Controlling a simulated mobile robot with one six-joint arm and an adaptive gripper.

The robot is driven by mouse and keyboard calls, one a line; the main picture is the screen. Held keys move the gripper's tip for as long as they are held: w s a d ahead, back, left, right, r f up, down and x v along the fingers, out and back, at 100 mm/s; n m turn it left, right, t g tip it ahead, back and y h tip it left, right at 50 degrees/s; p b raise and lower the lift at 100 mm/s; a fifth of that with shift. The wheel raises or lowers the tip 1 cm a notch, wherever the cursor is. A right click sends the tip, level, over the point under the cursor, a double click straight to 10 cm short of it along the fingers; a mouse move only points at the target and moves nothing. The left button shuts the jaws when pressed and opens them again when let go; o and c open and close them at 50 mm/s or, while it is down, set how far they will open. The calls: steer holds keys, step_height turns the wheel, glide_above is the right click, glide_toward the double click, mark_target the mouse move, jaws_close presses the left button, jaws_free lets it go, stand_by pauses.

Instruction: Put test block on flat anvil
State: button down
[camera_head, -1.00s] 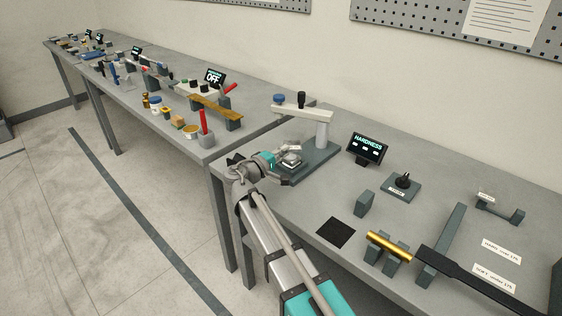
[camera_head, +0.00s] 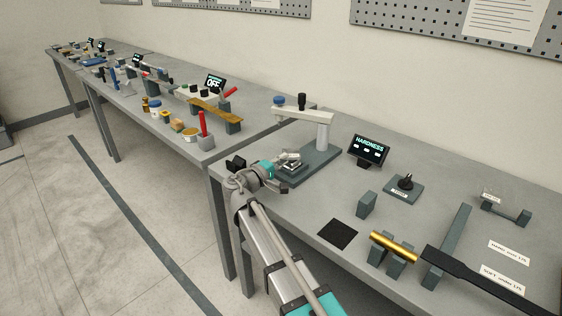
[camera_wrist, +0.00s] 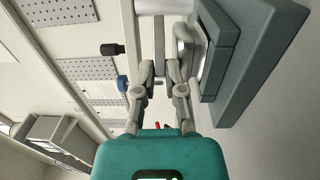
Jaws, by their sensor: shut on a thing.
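The test block (camera_head: 291,155) looks like a small pale silver piece over the flat anvil (camera_head: 293,168) of the hardness tester (camera_head: 322,152) in the head view. My gripper (camera_head: 283,168) is at the front left of the anvil, its fingers reaching toward the block and shut on it. The block looks slightly tilted. I cannot tell whether its underside touches the anvil. In the wrist view my gripper's fingers (camera_wrist: 159,72) have a thin grey strip between them, and the silver anvil part (camera_wrist: 185,45) is close on the right. The block's contact with the fingers is partly hidden.
The tester's white overhead arm (camera_head: 298,114) is above the anvil. To the right are the HARDNESS display (camera_head: 368,149), a knobbed grey block (camera_head: 404,187), a black mat (camera_head: 338,234) and a brass cylinder on supports (camera_head: 394,247). Another crowded bench is at the left.

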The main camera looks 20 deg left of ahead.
steer(key=shift+s+d+f+b, duration=0.1)
steer(key=shift+d+f+b, duration=0.15)
steer(key=shift+f, duration=0.25)
steer(key=shift+s+d+f+b, duration=0.15)
steer(key=shift+f+b, duration=0.1)
steer(key=shift+f, duration=0.2)
steer(key=c, duration=0.9)
jaws_free()
steer(key=shift+w, duration=0.1)
steer(key=shift+o, duration=0.9)
steer(key=shift+w+a+f, duration=0.1)
steer(key=shift+w+f, duration=0.15)
steer(key=shift+a+r, duration=0.1)
steer(key=shift+w+a+r+p, duration=0.1)
steer(key=shift+a+r+p, duration=0.1)
steer(key=shift+p, duration=0.1)
steer(key=shift+r+p, duration=0.45)
steer(key=shift+r, duration=0.15)
steer(key=v, duration=1.2)
steer(key=shift+r, duration=0.15)
